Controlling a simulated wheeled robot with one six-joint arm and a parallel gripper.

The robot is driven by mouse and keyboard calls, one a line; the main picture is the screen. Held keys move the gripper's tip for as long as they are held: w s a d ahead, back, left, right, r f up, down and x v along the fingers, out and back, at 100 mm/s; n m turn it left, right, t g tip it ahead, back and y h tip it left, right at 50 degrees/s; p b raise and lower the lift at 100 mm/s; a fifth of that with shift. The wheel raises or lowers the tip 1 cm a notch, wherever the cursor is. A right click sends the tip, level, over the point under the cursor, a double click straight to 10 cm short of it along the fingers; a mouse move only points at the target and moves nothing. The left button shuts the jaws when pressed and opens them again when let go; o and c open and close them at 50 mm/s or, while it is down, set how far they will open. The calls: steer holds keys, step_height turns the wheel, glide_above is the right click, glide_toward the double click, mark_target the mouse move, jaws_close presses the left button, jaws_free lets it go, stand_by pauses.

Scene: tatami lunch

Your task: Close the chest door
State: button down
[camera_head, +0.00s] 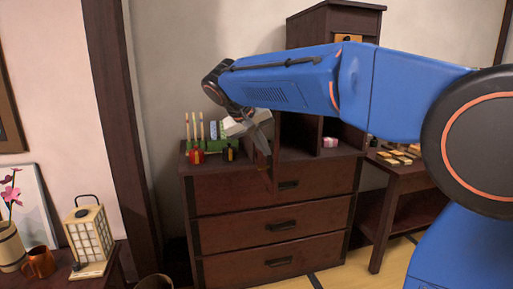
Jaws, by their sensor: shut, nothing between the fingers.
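The dark wooden chest (270,225) stands against the wall, with drawers below and an upper cabinet part at the right. A narrow reddish-brown panel (263,155), which looks like the chest door seen nearly edge-on, stands swung out toward me beside the open compartment (298,137). My gripper (262,119) is shut and empty at the panel's upper part. I cannot tell whether it touches the panel. My blue arm hides much of the upper cabinet.
Small bottles (196,157) and a green holder (216,143) stand on the chest top, left of my gripper. A pink item (330,142) sits in the compartment. A side table (393,180) stands at the right. A lantern (89,238) and an orange mug (39,262) are at lower left.

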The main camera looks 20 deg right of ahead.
steer(key=shift+d, duration=0.2)
stand_by(0.3)
steer(key=w+d+n+t+y, duration=0.1)
steer(key=w+d+n+y, duration=0.15)
steer(key=d, duration=1.05)
steer(key=w+d+n+t+y, duration=0.15)
steer(key=w+d+n, duration=0.25)
steer(key=d, duration=0.8)
steer(key=w+d+n+y, duration=0.2)
steer(key=w+d+n, duration=0.2)
steer(key=w, duration=0.6)
steer(key=w+d+n+y, duration=0.3)
steer(key=w+d+n, duration=0.2)
steer(key=w, duration=0.5)
steer(key=shift+w+d+r, duration=0.15)
steer(key=shift+w+d, duration=0.1)
steer(key=shift+d, duration=0.65)
steer(key=shift+w, duration=0.1)
